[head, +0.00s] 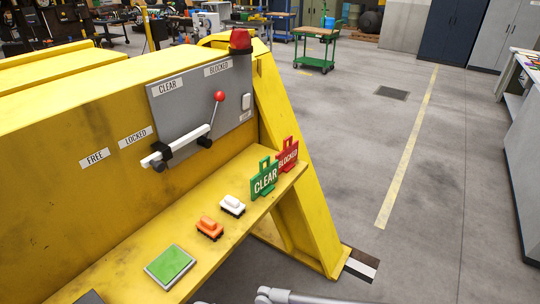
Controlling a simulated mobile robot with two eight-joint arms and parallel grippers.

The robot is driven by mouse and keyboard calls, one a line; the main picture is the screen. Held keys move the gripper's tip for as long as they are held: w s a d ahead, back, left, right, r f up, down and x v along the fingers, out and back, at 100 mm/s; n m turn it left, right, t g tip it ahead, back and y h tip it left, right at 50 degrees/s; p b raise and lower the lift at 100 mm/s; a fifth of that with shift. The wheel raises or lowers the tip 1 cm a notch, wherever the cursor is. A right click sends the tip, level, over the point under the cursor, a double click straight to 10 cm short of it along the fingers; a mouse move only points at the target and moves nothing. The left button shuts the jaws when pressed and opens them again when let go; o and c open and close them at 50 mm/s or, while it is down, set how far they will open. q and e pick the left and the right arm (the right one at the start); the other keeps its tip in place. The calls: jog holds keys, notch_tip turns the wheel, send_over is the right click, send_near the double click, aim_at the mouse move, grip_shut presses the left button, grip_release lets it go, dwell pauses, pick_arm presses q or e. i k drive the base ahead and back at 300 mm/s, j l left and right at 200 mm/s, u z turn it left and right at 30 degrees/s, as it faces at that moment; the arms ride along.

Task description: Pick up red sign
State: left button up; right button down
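The red sign (289,154), lettered "BLOCKED", stands upright near the right end of the yellow ledge (210,251). It has a handle-like top with an opening. The green sign (264,180), lettered "CLEAR", stands just in front and to the left of it and overlaps its left edge. A pale grey part of my own body shows at the bottom edge, well below the signs. Neither gripper can be made out in the head view.
An orange switch (209,228), a white switch (232,206) and a green pad (170,266) are on the ledge. Behind it, a grey panel (180,105) carries a red-knobbed lever (219,97), with a red beacon (240,41) above. The floor to the right is clear.

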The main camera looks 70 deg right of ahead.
aim_at(289, 154)
jog(key=z, duration=2.5)
jog(key=i+l+u, duration=0.1)
jog(key=i+l, duration=0.15)
jog(key=i+l+u, duration=0.25)
jog(key=i+l, duration=0.2)
jog(key=i+l+u, duration=0.15)
jog(key=l, duration=0.25)
jog(key=i+l+u, duration=0.1)
jog(key=i+l, duration=0.15)
jog(key=i+l+u, duration=0.1)
jog(key=l, duration=0.35)
jog(key=i+l+u, duration=0.15)
jog(key=l, duration=0.25)
jog(key=i+l+u, duration=0.1)
jog(key=i+l, duration=0.2)
jog(key=l, duration=0.05)
